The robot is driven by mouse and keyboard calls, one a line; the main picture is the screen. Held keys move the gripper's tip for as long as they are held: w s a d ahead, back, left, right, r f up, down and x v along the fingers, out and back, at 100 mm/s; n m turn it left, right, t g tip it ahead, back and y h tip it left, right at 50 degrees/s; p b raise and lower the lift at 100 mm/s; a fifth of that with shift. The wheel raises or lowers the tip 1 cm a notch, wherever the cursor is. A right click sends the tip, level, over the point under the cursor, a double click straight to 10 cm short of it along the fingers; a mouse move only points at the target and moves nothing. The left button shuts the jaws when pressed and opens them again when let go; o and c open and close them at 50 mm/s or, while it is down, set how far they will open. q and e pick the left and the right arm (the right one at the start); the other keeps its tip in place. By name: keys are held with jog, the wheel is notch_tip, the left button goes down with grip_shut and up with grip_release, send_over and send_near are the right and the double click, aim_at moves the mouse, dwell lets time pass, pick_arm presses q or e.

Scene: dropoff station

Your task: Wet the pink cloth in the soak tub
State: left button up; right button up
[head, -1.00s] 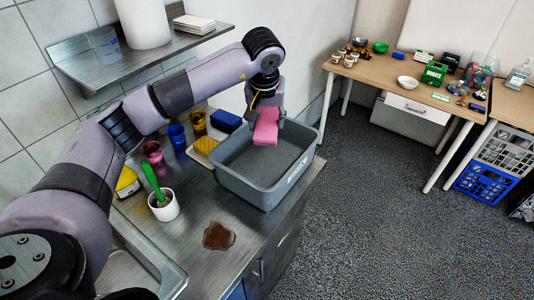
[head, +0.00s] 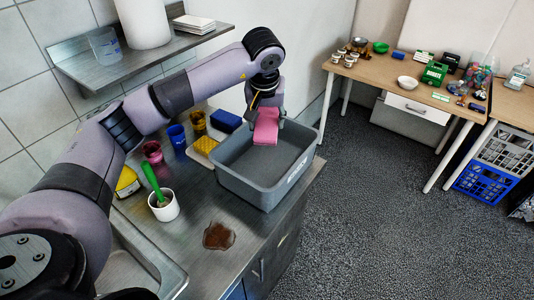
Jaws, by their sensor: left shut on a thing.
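The pink cloth (head: 266,127) hangs from my left gripper (head: 268,110), which is shut on it. The cloth is over the back part of the grey soak tub (head: 250,189), near rim height as seen from above. I cannot tell whether it touches anything in the tub. The tub stands on the steel counter at its right end, and its grey inside shows no clear water line. My right gripper is not in view.
A dark brown spill (head: 218,236) lies on the counter in front of the tub. A white cup (head: 164,207) with a green-handled tool, a blue cup (head: 177,135), a yellow sponge (head: 206,145) and a blue block (head: 226,121) stand left of the tub. A steel shelf (head: 130,62) hangs above.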

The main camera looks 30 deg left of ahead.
aim_at(267, 118)
pick_arm(q)
jog(key=shift+r, duration=0.1)
jog(key=shift+r+p, duration=1.25)
jog(key=shift+r, duration=0.7)
